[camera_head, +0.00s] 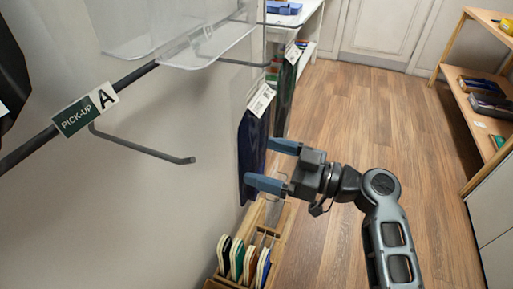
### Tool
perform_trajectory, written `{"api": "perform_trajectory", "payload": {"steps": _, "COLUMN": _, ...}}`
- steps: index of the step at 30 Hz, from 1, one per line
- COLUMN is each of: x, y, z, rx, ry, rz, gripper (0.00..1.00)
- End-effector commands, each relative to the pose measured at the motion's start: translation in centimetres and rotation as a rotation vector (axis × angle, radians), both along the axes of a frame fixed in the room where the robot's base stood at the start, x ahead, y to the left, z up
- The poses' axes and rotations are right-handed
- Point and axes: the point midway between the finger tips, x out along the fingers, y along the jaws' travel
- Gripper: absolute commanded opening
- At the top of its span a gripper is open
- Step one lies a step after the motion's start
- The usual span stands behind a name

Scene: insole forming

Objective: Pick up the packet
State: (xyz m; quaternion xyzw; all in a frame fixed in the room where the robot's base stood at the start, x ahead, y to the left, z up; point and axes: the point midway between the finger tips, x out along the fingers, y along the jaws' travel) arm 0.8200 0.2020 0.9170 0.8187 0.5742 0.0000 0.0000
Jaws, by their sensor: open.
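A dark blue packet (251,135) hangs upright beside the pale wall panel in the head view, with a white printed tag (262,100) at its top. My gripper (260,162) is open, its two blue-grey fingers pointing left at the packet's lower half. The nearer finger overlaps the packet in the picture. I cannot tell whether the packet's edge is between the fingers or whether they touch it. A second dark packet (284,100) hangs farther back, with its own white tag (292,53).
A wooden rack (279,236) with several insoles stands below my gripper. An empty hook (150,150) with a "PICK-UP A" sign (86,110) juts from the panel at left. A clear shelf (205,45) is above. Wooden shelves (480,110) stand right; floor between is clear.

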Motion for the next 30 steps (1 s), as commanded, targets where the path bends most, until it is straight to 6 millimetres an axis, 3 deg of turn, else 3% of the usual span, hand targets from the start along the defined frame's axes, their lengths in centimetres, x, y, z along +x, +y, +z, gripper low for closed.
{"api": "perform_trajectory", "payload": {"steps": 4, "x": 0.0, "y": -0.03, "z": -0.03, "rx": 0.0, "ry": 0.0, "rz": -0.001, "gripper": 1.0}}
{"api": "perform_trajectory", "payload": {"steps": 19, "x": -0.01, "y": -0.07, "z": -0.02, "rx": 0.0, "ry": 0.0, "rz": -0.001, "gripper": 0.53}}
{"api": "perform_trajectory", "payload": {"steps": 30, "x": 0.02, "y": -0.07, "z": 0.52, "rx": 0.0, "ry": -0.002, "rz": -0.001, "gripper": 0.53}}
